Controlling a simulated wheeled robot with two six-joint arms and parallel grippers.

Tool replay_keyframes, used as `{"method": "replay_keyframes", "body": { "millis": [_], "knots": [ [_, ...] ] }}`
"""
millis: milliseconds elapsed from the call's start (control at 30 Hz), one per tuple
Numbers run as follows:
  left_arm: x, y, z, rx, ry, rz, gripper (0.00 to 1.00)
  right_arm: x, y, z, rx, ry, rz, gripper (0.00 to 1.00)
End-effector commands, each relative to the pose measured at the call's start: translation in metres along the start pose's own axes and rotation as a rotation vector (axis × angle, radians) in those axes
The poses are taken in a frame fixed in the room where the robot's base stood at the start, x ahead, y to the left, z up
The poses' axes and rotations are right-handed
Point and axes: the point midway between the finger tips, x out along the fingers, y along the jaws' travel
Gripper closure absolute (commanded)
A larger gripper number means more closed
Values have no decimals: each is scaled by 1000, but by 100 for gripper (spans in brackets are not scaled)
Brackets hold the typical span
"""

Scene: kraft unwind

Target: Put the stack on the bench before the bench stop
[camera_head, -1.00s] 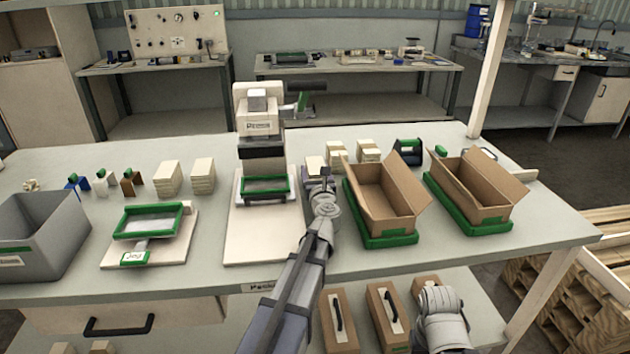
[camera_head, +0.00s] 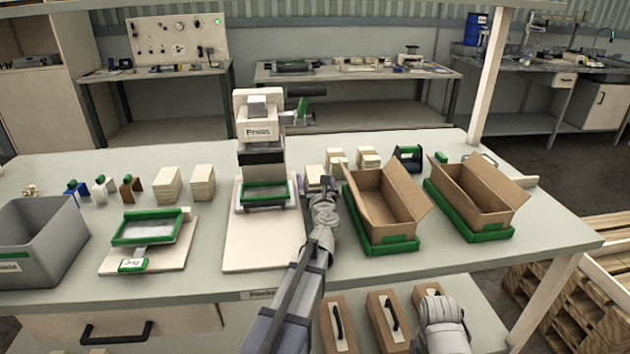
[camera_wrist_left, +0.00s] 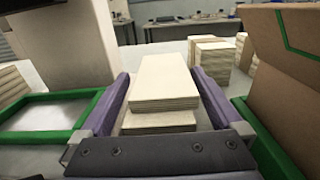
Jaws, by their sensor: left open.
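A pale stack of flat sheets (camera_head: 313,176) stands on the bench (camera_head: 120,279), between the press and the nearer open carton, partly hidden by my gripper. My left gripper (camera_head: 323,188) is at its near side. In the left wrist view the stack (camera_wrist_left: 165,82) lies between the two purple fingers (camera_wrist_left: 164,108), which are open with one on each side. Whether either finger touches it I cannot tell. A lower pale layer shows below its near edge. I cannot make out the bench stop for certain. My right gripper is out of view; only part of that arm shows.
The press (camera_head: 260,135) with its green-framed tray stands just left of my gripper. Two open cartons (camera_head: 386,200) in green trays stand to the right. More pale stacks (camera_head: 368,158) stand behind. A grey bin (camera_head: 42,245) and green-framed fixture (camera_head: 150,228) are left.

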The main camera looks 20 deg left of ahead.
Motion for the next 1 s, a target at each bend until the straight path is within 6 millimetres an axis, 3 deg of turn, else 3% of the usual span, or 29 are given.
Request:
{"method": "replay_keyframes", "body": {
  "millis": [67, 400, 600, 800, 1000],
  "knots": [
    [-3, 0, 4, 0, 0, 0, 0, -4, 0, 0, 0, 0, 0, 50],
    [-73, 2, 2, 0, 0, -2, 0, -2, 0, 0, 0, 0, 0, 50],
    [-104, 1, 2, 0, 0, -1, 0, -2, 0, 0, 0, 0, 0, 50],
    [-118, 0, 2, 0, 0, -1, 0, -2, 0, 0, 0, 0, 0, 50],
    [-120, 0, 3, 0, 0, 0, 0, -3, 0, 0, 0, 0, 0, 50]
  ]
}}
